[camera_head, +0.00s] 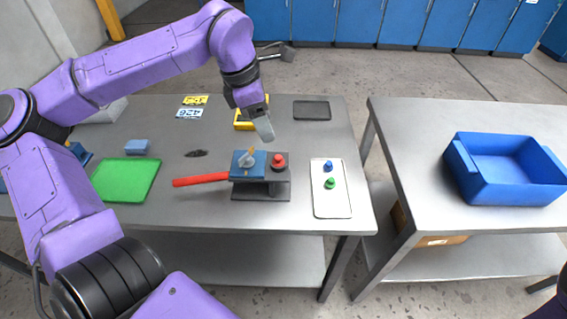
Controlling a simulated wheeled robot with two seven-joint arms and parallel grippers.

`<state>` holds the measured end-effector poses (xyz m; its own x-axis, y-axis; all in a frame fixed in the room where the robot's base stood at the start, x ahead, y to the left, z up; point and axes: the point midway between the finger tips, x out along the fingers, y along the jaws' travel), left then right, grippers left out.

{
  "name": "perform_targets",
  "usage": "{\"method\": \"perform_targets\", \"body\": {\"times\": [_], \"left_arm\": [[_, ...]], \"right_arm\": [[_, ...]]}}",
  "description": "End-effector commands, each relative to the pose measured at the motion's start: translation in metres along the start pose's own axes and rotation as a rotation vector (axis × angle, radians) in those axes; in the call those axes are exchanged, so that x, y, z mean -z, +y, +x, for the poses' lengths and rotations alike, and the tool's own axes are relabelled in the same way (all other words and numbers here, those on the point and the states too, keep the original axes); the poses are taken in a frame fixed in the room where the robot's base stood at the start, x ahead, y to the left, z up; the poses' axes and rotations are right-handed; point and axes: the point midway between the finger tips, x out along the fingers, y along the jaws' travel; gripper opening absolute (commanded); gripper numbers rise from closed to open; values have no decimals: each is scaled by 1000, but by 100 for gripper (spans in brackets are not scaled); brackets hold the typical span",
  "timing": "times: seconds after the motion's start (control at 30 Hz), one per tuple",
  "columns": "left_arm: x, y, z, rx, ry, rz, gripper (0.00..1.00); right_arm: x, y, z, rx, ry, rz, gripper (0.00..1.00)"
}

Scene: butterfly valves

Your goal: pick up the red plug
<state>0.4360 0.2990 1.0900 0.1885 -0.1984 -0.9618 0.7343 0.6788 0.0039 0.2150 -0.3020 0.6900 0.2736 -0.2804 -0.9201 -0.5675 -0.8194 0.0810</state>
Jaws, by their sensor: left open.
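The red plug (278,162) stands upright on the right part of a dark grey stand (274,188), beside a blue valve block (241,171) with a long red handle (200,180) reaching left. My left gripper (265,128) hangs above and slightly left of the red plug, apart from it in the picture. It points downward, is open and holds nothing I can see. Its far finger is mostly hidden. A white tray (333,205) to the right holds a blue plug (328,166) and a green plug (330,183). My right gripper is not in view.
A green mat (125,180) and a light blue block (137,147) lie at left. Yellow and white number plates (189,113), a yellow item (243,121) and a dark tray (311,110) lie at the back. A blue bin (510,165) stands on the right table across a gap.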

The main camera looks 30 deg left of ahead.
Motion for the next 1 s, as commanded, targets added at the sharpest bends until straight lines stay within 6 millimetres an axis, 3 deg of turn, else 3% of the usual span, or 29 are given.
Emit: {"method": "perform_targets", "body": {"times": [0.2, 0.37, 0.6, 0.87, 0.93, 1.0], "left_arm": [[1, 0, 39, 4, 7, 0, 58], [2, -1, 57, 3, 6, 0, 58], [6, -3, 98, 2, 6, 0, 58], [6, -3, 105, 0, 3, 0, 58], [6, -3, 105, 0, 3, 0, 42], [6, -2, 105, 0, 3, 0, 19]], "right_arm": [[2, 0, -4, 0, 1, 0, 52], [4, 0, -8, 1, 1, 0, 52], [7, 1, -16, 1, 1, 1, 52], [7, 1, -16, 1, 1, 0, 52], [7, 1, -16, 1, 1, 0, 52], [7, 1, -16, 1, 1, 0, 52]]}}
